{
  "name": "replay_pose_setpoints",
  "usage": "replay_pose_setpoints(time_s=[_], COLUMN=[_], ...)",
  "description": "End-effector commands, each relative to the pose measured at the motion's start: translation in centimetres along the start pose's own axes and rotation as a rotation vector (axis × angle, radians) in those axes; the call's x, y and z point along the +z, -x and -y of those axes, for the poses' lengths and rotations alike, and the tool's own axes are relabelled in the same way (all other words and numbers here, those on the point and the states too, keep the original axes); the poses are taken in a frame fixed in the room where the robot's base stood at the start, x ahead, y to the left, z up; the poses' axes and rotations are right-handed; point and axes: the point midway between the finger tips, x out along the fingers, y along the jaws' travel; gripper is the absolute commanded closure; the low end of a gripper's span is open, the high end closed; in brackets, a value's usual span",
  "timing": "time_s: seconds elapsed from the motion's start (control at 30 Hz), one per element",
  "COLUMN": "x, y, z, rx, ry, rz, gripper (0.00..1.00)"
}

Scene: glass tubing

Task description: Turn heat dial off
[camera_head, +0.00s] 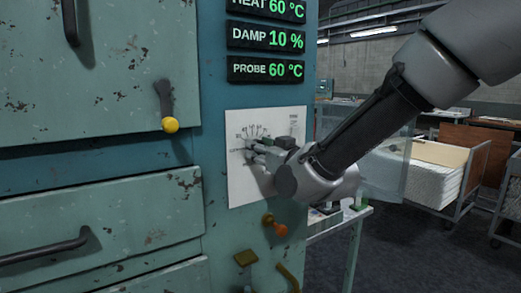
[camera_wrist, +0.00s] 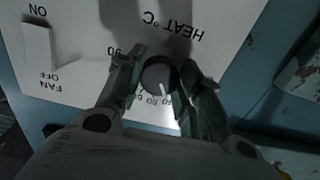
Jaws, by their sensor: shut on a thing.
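The heat dial (camera_wrist: 159,75) is a dark round knob with a light pointer line, on a white panel marked "HEAT °C". My gripper (camera_wrist: 161,82) is shut on the dial, one finger on each side of it. In the head view my gripper (camera_head: 257,147) reaches the white panel (camera_head: 241,185) from the right and hides most of the dial. Some scale numbers show above the fingers there. The heat readout (camera_head: 267,8) shows 60 °C in green.
A damp readout (camera_head: 266,38) shows 10 % and a probe readout (camera_head: 266,70) shows 60 °C. A fan switch (camera_wrist: 37,46) sits beside the dial.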

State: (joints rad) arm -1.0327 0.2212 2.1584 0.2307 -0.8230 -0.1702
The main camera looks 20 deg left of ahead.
Motion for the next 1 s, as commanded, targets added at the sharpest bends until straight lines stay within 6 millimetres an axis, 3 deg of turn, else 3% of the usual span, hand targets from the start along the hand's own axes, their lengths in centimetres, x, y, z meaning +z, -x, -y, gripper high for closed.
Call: replay_pose_setpoints(time_s=[1.0], x=[0.23], y=[0.05], z=[-0.06], rx=[-0.002], ry=[0.905], rz=[0.006], gripper=[0.88])
